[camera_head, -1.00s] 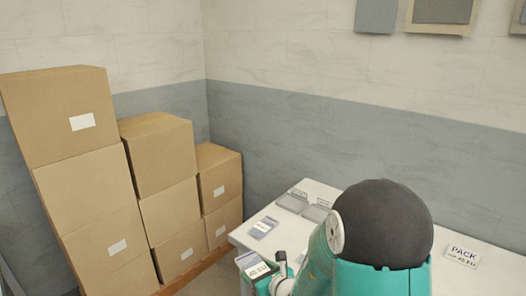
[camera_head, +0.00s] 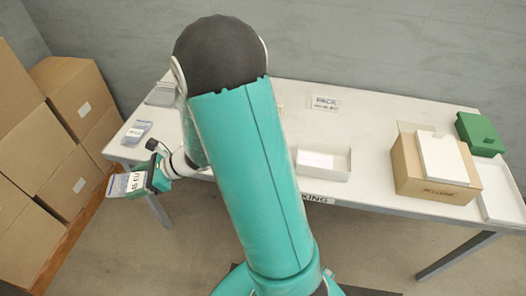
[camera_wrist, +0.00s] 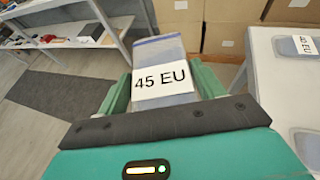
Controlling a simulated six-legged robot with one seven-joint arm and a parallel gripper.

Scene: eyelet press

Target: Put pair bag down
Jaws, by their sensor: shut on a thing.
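My gripper (camera_head: 150,183) is shut on a clear, bluish flat bag (camera_head: 118,188) with a white label reading 45 EU. The bag is held out past the left end of the white table (camera_head: 380,125), beside its near left corner. In the wrist view the bag (camera_wrist: 158,50) sits between the two green fingers of my gripper (camera_wrist: 160,88), its label facing the camera. A similar bag (camera_head: 138,131) lies flat on the table's left end; it also shows in the wrist view (camera_wrist: 300,46), labelled 45 EU. My arm hides part of the table's middle.
Stacked cardboard boxes (camera_head: 30,135) stand left of the table. A grey tray (camera_head: 160,94) lies at its back left.

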